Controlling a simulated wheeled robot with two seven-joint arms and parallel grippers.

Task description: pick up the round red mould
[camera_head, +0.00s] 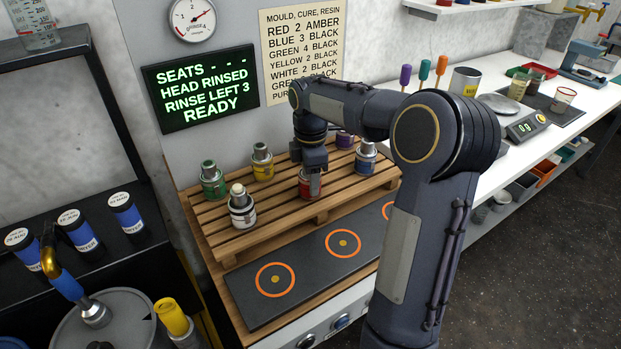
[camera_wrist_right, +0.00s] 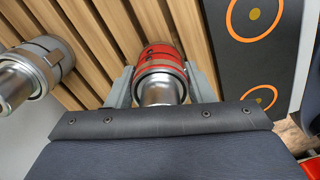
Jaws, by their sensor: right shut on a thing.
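The round red mould (camera_head: 304,188) stands on the wooden slatted pallet, partly hidden by my right gripper. My right gripper (camera_head: 313,182) reaches down over it from above. In the right wrist view the red mould (camera_wrist_right: 160,58) with its metal neck sits between the two grey fingers of the right gripper (camera_wrist_right: 158,88), which are shut on it. I cannot tell whether it is lifted off the slats. My left gripper does not show.
Other moulds stand on the pallet (camera_head: 247,238): green (camera_head: 213,184), yellow (camera_head: 263,168), white (camera_head: 241,212), blue (camera_head: 365,162) and purple (camera_head: 344,140). A dark mat (camera_head: 310,267) with orange rings lies in front. A lit sign (camera_head: 205,88) stands behind.

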